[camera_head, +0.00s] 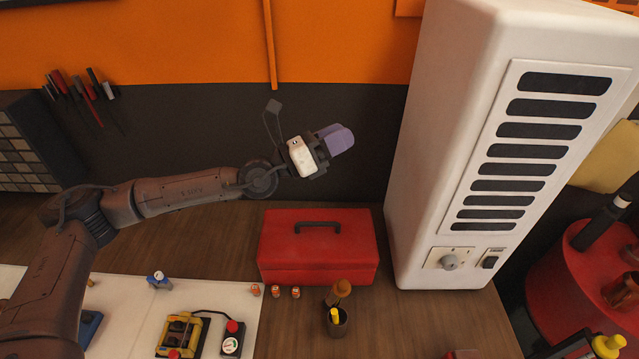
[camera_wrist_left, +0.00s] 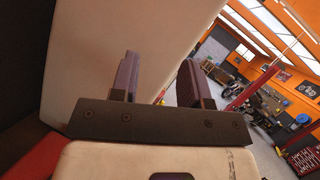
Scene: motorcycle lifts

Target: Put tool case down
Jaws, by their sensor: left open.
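The red tool case (camera_head: 318,262) stands on the wooden workbench, lid shut, with a dark handle (camera_head: 317,227) on top. My left gripper (camera_head: 338,141) is above and behind the case in the head view, apart from it, pointing right toward the white cabinet. Its two purple-grey fingers stand apart with nothing between them in the left wrist view (camera_wrist_left: 160,78). A red patch at the lower left of the wrist view may be the case. My right gripper is not in view.
The tall white vented cabinet (camera_head: 432,190) stands close to the right of the case. Small orange-striped pieces (camera_head: 275,291) and a dark cup (camera_head: 336,322) with tools are in front. A yellow device (camera_head: 183,335) lies on the white mat (camera_head: 120,318). Bare wood lies left of the case.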

